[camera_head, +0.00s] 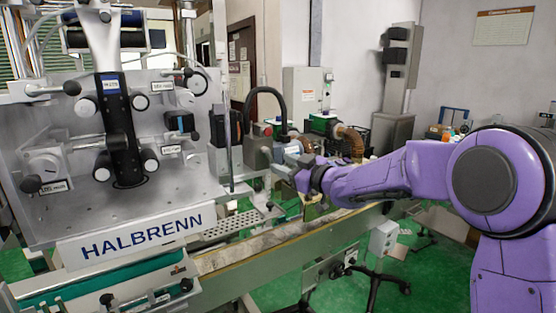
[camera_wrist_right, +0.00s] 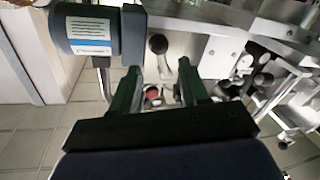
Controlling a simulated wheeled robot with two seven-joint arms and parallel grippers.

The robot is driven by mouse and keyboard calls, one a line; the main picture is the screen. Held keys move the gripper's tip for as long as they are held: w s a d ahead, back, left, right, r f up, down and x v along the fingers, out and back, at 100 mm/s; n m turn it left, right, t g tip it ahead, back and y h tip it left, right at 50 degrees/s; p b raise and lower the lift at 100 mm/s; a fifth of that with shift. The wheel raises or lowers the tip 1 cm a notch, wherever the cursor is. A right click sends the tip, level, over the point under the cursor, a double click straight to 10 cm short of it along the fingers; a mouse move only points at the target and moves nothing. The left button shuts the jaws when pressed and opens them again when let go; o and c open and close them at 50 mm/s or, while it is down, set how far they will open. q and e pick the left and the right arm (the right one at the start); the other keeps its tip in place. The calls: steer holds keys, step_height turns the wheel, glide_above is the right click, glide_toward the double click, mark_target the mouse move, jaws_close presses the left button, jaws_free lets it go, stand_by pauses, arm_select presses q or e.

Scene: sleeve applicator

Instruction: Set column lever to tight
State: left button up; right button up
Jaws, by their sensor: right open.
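In the right wrist view a short metal lever with a black round knob (camera_wrist_right: 158,44) stands on a pale plate, just beyond the fingertips. It looks like the column lever, but I cannot read any tight or loose marking beside it. My right gripper (camera_wrist_right: 159,80) is open, with its two dark fingers apart and the lever showing between and beyond them. I cannot tell whether either finger touches it. In the head view my purple right arm reaches left to the machine's right side, and my right gripper (camera_head: 298,172) is small there, its fingers hard to make out. My left gripper is out of view.
The HALBRENN machine panel (camera_head: 110,205) with several black-knobbed levers fills the left. A conveyor (camera_head: 260,243) runs below my right arm. In the wrist view a dark cylindrical unit with a white label (camera_wrist_right: 88,28) sits close beside the left finger.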

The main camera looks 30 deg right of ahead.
mark_target(271, 160)
steer(key=x, duration=0.3)
steer(key=shift+a, duration=0.1)
